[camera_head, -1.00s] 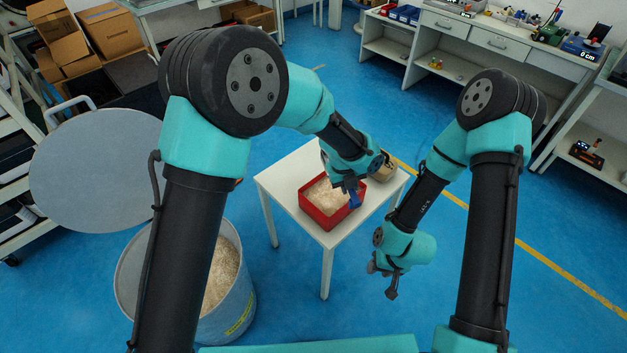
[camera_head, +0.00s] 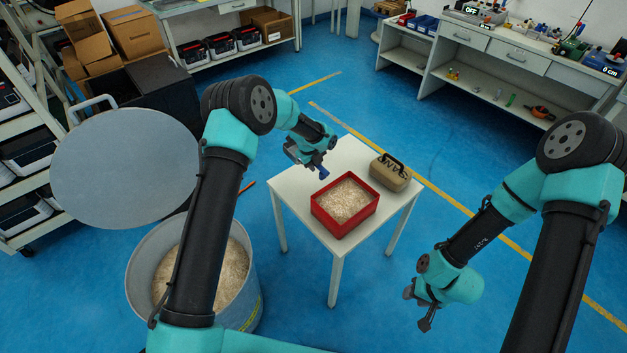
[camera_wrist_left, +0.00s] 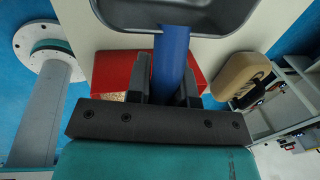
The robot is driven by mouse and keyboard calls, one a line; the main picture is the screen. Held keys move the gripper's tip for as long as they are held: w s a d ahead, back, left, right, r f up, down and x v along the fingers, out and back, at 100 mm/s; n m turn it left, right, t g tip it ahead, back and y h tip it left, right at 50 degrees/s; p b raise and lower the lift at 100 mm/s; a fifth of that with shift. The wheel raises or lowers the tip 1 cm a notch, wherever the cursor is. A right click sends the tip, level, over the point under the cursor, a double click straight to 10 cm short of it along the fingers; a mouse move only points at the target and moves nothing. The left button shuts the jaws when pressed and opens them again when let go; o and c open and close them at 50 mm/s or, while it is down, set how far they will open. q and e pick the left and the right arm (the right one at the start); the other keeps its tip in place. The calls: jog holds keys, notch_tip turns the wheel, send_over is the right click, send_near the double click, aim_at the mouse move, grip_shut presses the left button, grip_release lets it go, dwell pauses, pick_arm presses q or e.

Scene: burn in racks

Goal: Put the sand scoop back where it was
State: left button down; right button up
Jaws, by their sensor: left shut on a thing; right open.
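My left gripper (camera_head: 312,168) is shut on the blue handle of the sand scoop (camera_head: 323,173). It holds the scoop near the far left edge of the white table, up and left of the red sand box (camera_head: 330,222). In the left wrist view, the blue handle (camera_wrist_left: 171,58) sits between the fingers of my left gripper (camera_wrist_left: 166,82), and the scoop's grey bowl is at the top edge. The head view does not show the bowl clearly. My right gripper (camera_head: 418,307) is open and empty, low in front of the table's right side.
The white table (camera_head: 295,200) also bears a tan sand container (camera_head: 390,176) with a dark handle. A grey drum (camera_head: 140,262) holding sand stands left of the table, with a large round lid (camera_head: 125,165) behind it. Blue floor lies clear right of the table.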

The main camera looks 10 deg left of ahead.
pick_arm(q)
jog(key=shift+w+a+f+n, duration=0.15)
jog(key=shift+w+a+f, duration=0.2)
jog(key=shift+a, duration=0.2)
jog(key=shift+w+a+f+n, duration=0.15)
jog(key=shift+w+a+f, duration=0.2)
jog(key=shift+a, duration=0.2)
send_over(311, 185)
jog(key=shift+s+a+f, duration=0.1)
jog(key=shift+a+f, duration=0.05)
jog(key=shift+f, duration=1.4)
jog(key=shift+s+a+f, duration=0.1)
jog(key=shift+a+f, duration=0.05)
jog(key=shift+f, duration=1.4)
jog(key=shift+s+a+x, duration=0.15)
jog(key=shift+x, duration=0.8)
jog(key=shift+s+a+x, duration=0.1)
jog(key=shift+s+x, duration=0.05)
jog(key=shift+x, duration=0.75)
jog(key=shift+f, duration=0.2)
jog(key=c, duration=1)
grip_release()
